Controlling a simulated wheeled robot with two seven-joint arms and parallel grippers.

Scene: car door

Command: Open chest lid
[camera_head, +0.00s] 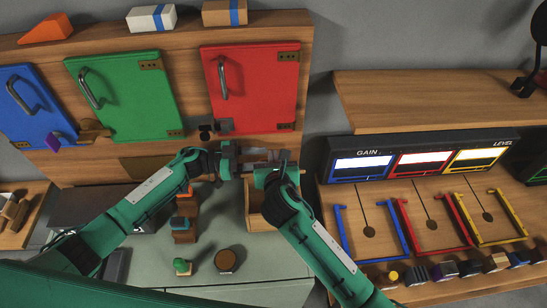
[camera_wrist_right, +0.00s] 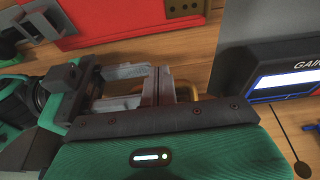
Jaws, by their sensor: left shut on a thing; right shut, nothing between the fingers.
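A wooden box, which looks like the chest (camera_head: 257,218), stands on the grey-green surface below the red door. Part of its interior shows; its lid is largely hidden behind my grippers. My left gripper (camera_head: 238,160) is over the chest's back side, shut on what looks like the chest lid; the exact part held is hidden. Its grey fingers also show in the right wrist view (camera_wrist_right: 150,86). My right gripper (camera_head: 262,172) is shut and empty, close beside the left fingertips above the chest. A brass-coloured bar (camera_wrist_right: 189,88) shows behind the fingers in the right wrist view.
A red door (camera_head: 255,85), green door (camera_head: 125,95) and blue door (camera_head: 28,103) line the wooden panel behind. A round brown object (camera_head: 226,261) and small cactus (camera_head: 181,267) stand in front. The GAIN/LEVEL console (camera_head: 420,150) with coloured frames is at right.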

